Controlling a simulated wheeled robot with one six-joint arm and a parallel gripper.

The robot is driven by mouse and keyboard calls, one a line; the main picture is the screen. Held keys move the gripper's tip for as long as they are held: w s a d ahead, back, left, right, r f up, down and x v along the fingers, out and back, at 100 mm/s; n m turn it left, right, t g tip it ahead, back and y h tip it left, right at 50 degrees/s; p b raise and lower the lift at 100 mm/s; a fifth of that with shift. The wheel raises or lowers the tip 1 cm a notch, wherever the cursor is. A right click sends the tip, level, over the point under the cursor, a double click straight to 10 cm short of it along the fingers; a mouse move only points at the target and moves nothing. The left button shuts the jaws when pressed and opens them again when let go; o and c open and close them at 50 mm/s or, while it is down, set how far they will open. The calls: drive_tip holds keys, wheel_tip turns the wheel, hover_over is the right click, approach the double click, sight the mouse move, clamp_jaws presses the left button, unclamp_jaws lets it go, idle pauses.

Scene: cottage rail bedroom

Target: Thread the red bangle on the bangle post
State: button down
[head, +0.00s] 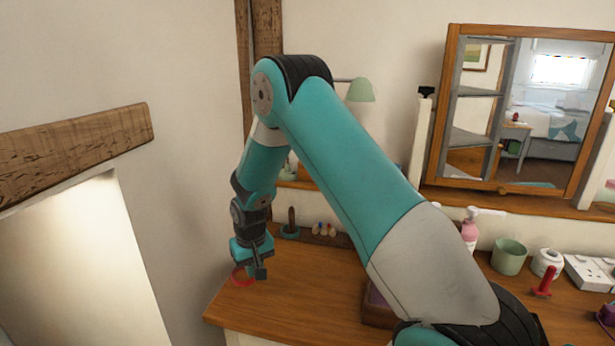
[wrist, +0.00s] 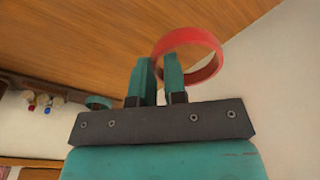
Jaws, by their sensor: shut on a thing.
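The red bangle (head: 238,281) is held by one side of its ring between the fingers of my gripper (head: 259,272), above the left end of the wooden top. In the wrist view my gripper (wrist: 159,80) is shut on the band of the bangle (wrist: 190,37), and the ring sticks out to the right of the fingers. The bangle post (head: 291,219) appears to be the dark upright peg on a round green base, behind and right of my gripper. In the wrist view a small green piece (wrist: 97,101), probably its base, shows left of the fingers, mostly hidden.
A dark rack with small coloured items (head: 323,230) stands right of the post. A pink bottle (head: 470,231), a green cup (head: 509,256), a white jar (head: 547,262) and a red upright object (head: 543,281) stand farther right. The wooden top (head: 300,290) is clear below my gripper.

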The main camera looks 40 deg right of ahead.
drive_tip(key=w+d+r+m+p, duration=0.2)
drive_tip(key=w+d+r+m, duration=0.1)
drive_tip(key=d, duration=0.5)
drive_tip(key=w+d+r+m+p, duration=0.2)
drive_tip(key=d+r, duration=0.3)
drive_tip(key=d, duration=0.3)
drive_tip(key=w+d+r+m+p, duration=0.2)
drive_tip(key=w+d+r+m, duration=0.2)
drive_tip(key=d, duration=0.4)
drive_tip(key=shift+w+g+h, duration=0.25)
drive_tip(key=shift+g+h, duration=0.15)
drive_tip(key=shift+p, duration=0.3)
drive_tip(key=shift+f, duration=0.1)
drive_tip(key=shift+f+b, duration=2.8)
drive_tip(key=shift+f, duration=1.65)
drive_tip(key=shift+s+a+f, duration=0.1)
drive_tip(key=shift+a+f, duration=0.05)
drive_tip(key=shift+f, duration=0.05)
drive_tip(key=shift+f, duration=0.15)
drive_tip(key=shift+a, duration=0.1)
drive_tip(key=shift+w+r, duration=0.2)
